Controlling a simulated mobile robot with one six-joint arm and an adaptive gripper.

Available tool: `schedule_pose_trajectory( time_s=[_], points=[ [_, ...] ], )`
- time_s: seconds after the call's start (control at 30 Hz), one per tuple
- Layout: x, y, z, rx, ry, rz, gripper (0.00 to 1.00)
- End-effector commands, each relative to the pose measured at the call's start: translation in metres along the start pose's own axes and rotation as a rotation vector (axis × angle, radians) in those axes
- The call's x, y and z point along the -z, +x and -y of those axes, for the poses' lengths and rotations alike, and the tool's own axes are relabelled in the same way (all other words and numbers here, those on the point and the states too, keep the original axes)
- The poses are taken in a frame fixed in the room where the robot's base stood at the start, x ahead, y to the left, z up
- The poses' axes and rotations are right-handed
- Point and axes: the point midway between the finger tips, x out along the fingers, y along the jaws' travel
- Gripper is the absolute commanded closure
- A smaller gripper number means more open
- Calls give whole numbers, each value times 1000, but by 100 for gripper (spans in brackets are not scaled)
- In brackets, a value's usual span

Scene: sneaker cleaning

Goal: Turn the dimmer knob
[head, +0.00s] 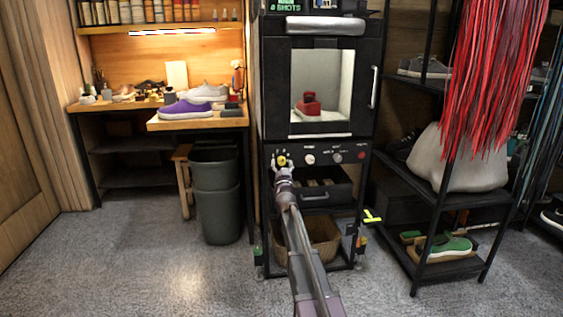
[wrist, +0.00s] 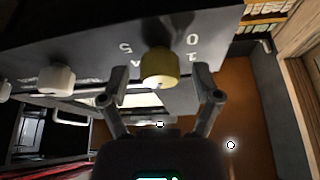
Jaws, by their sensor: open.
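The yellow knob (wrist: 159,67) sits on a dark panel (wrist: 85,50) with the marks 0, 1 and 5 around it in the wrist view. My gripper (wrist: 157,86) is open, with one fingertip on each side of the knob and a visible gap on both sides. How far the fingertips reach along the knob's depth is unclear. In the head view the knob (head: 282,160) shows at the left of the control panel under the cabinet window, with my gripper (head: 281,166) right at it.
A white knob (wrist: 56,79) is beside the yellow one; more knobs, one red (head: 361,155), line the panel. A red shoe (head: 308,104) stands inside the lit cabinet. A grey bin (head: 216,200) is at left, a shoe rack (head: 440,190) at right.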

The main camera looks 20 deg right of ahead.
Motion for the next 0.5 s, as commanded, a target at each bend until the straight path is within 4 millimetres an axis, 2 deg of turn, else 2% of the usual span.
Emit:
schedule_pose_trajectory(
  time_s=[0.37, 0.43, 0.5],
  points=[
    [0, 3, 1, 1, 1, 0, 19],
    [0, 3, 1, 1, 1, 0, 34],
    [0, 3, 1, 1, 1, 0, 54]
  ],
)
